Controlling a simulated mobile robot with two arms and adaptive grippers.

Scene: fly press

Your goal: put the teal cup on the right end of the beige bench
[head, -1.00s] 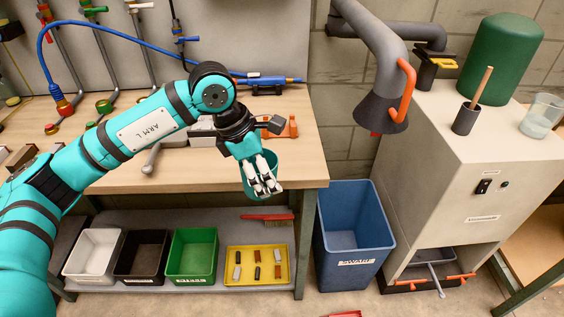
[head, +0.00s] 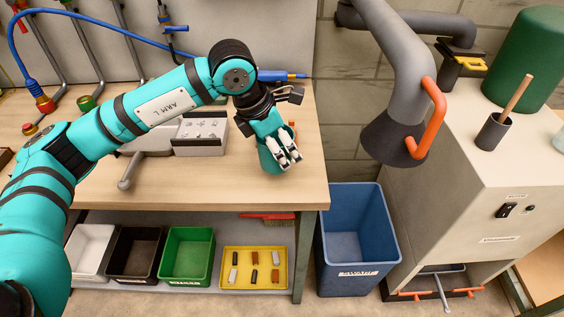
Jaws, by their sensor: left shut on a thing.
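The teal cup (head: 269,161) is in the head view, near the right end of the beige bench (head: 231,191). My left gripper (head: 287,162) is shut on the cup, and its white fingers cover much of it. The cup appears over the bench top, a little in from the front edge. I cannot tell whether its base touches the bench. My right gripper is not in view.
A grey box of small parts (head: 201,138) is on the bench left of the gripper. A blue bin (head: 357,240) stands right of the bench. A grey extraction hood (head: 395,140) hangs above it. Green (head: 187,255) and yellow (head: 253,269) trays sit on the lower shelf.

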